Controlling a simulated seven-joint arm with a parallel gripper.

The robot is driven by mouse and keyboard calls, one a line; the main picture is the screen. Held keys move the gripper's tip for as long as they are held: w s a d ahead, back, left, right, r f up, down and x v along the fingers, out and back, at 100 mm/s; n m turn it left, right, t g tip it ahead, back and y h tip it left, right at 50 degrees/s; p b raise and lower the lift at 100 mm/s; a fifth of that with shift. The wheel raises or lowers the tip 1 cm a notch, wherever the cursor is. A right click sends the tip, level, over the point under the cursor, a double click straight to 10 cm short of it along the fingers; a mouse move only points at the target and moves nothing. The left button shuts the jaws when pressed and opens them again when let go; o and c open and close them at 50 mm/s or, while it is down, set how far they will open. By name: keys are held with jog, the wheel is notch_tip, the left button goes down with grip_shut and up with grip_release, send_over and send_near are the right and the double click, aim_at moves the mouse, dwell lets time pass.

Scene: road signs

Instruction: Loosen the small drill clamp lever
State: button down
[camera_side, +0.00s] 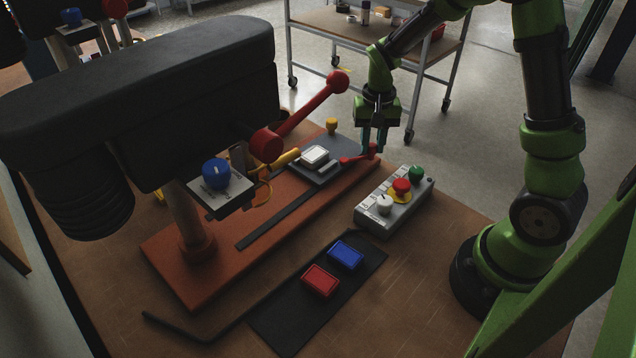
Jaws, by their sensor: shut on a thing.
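The drill press stands on an orange base plate (165,255) at the left. The small red clamp lever (353,159) sits at the right end of a dark grey vise (318,172) on that base. My gripper (373,150) points down from above, with its fingers closed on the outer knob end of the small red lever. The fingers partly hide the knob. A larger red lever (312,104) with a round knob rises from the drill head, to the left of my gripper and apart from it.
A grey control box (395,207) with white, red and green knobs stands just in front of my gripper. A black mat (300,315) holds a red and a blue block. A bent black rod (180,328) lies at the front left. A shelf cart (335,25) stands behind.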

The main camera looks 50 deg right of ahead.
aim_at(373, 145)
dwell(0.3)
jog(key=c, duration=0.9)
grip_release()
notch_tip(373, 145, up, 17)
jog(key=shift+f, duration=0.1)
